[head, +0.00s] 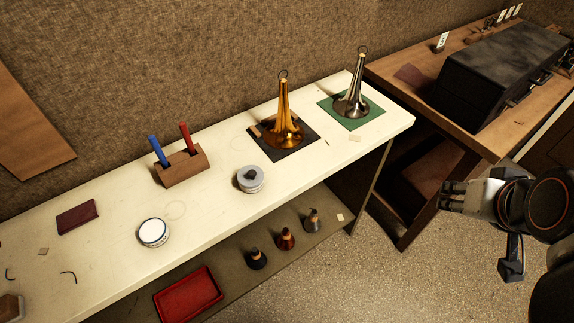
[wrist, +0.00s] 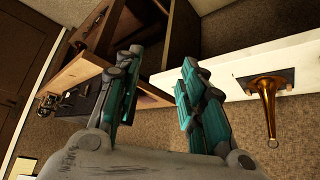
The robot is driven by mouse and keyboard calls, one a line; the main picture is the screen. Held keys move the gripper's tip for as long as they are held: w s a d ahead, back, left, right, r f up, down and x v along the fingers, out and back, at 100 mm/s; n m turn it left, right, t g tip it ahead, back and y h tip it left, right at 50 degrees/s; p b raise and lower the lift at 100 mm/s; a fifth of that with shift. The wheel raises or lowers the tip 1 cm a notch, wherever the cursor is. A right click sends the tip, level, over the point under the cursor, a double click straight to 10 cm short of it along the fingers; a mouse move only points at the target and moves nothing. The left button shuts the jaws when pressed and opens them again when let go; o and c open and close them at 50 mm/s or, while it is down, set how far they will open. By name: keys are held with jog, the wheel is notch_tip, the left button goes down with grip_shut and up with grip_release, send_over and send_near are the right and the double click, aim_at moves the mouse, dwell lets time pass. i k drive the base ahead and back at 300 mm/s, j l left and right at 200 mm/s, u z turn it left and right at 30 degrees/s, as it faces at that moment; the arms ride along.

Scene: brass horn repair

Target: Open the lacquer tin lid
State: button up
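Two small round tins stand on the cream bench. One is grey with a dark knob on its lid (head: 250,178). The other has a flat, pale lid with a dark rim (head: 153,232), nearer the front left. Both look closed, and I cannot tell which is the lacquer tin. My gripper (head: 453,196) is off the bench to the right, over open floor and far from both tins. In the wrist view my gripper (wrist: 157,82) has its two teal-padded fingers apart with nothing between them. Neither tin shows in the wrist view.
The bench (head: 215,205) also holds a brass horn bell (head: 284,128), a silver bell (head: 352,100) and a wooden block (head: 181,167) with red and blue tools. Bottles and a red tray (head: 188,294) sit on the shelf below. A black case (head: 500,75) rests on a wooden table.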

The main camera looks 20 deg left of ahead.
aim_at(249, 177)
jog(key=u, duration=1.5)
jog(key=j+z, duration=0.35)
jog(key=j, duration=0.25)
jog(key=k, duration=0.05)
